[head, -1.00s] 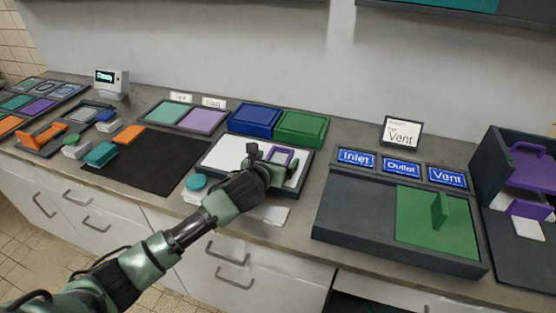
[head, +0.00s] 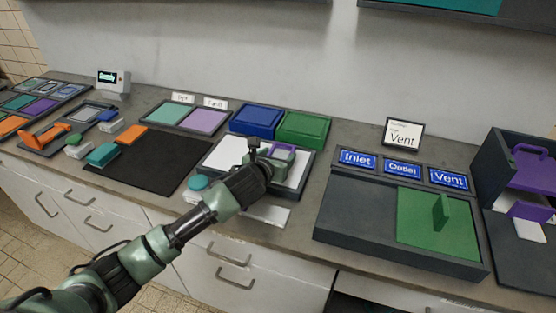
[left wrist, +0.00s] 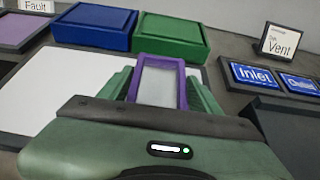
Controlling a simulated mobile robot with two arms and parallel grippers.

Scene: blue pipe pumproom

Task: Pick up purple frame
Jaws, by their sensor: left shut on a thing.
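The purple frame (head: 283,153) is a small open rectangle over the right part of the white panel in a dark tray (head: 225,151). In the left wrist view the purple frame (left wrist: 157,66) stands between the two green fingers, with white showing through its opening. My left gripper (head: 272,158) is shut on the frame, and the wrist view shows the gripper (left wrist: 160,95) with a finger against each side of it. The frame's near end is hidden behind the gripper body. I cannot tell whether the frame touches the panel. My right gripper is not in view.
A blue box (head: 256,119) and a green box (head: 303,129) stand just behind the tray. To the right are Inlet (head: 357,159), Outlet and Vent signs above a dark tray with a green plate (head: 438,222). A black mat (head: 150,158) lies left.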

